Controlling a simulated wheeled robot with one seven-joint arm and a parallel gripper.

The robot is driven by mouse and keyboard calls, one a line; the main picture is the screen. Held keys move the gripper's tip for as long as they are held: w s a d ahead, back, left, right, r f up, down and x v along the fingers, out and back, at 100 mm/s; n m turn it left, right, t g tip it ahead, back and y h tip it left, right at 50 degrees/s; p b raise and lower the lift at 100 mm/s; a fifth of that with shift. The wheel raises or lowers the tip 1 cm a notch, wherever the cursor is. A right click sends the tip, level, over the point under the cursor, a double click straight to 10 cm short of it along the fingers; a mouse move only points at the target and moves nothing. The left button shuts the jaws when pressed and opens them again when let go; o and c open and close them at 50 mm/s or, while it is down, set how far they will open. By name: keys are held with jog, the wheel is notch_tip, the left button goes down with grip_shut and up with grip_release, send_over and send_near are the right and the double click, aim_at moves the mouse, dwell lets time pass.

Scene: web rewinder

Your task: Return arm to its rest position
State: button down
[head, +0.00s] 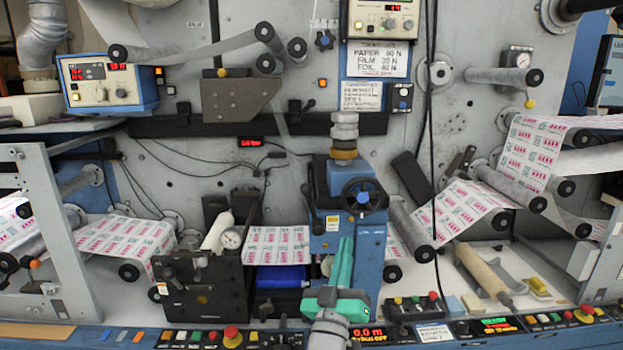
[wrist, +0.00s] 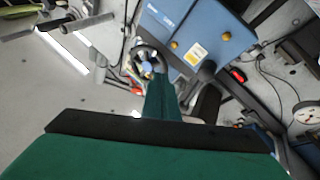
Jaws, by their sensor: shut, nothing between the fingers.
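My gripper (head: 344,246) is the green part at the lower centre of the head view, in front of the blue unit (head: 350,205) with a dark handwheel (head: 362,194). Its fingers point up, are shut and hold nothing. In the wrist view the green gripper (wrist: 160,98) reaches up from the bottom edge towards the handwheel (wrist: 147,62) and the blue housing (wrist: 205,35). I cannot tell whether it touches the unit. My grey arm shows below it in the head view.
Printed web (head: 275,245) runs behind. A control panel with buttons and a red knob (head: 232,336) lies along the front edge. A black cable (head: 428,130) hangs right. A wooden-handled roller (head: 483,270) lies right.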

jog(key=s+a+f+n+g+y, duration=0.1)
jog(key=s+f+y, duration=0.1)
jog(key=s+f, duration=0.6)
jog(key=s+a+f+n+g+y, duration=0.1)
jog(key=s+f, duration=0.4)
jog(key=f, duration=0.6)
jog(key=s+a+f+n+g+y, duration=0.1)
jog(key=s+f+y, duration=0.1)
jog(key=s+f, duration=0.6)
jog(key=s+a+f+m+g, duration=0.1)
jog(key=s+f, duration=0.2)
jog(key=s, duration=0.6)
jog(key=s+a+f+m+g, duration=0.1)
jog(key=s+a+f+m, duration=0.1)
jog(key=s, duration=0.8)
jog(key=s+a+f+m+g+y, duration=0.1)
jog(key=s+f+g, duration=0.1)
jog(key=s, duration=0.7)
jog(key=shift+s+a+f, duration=0.15)
jog(key=shift+a+f, duration=0.05)
jog(key=shift+f, duration=0.7)
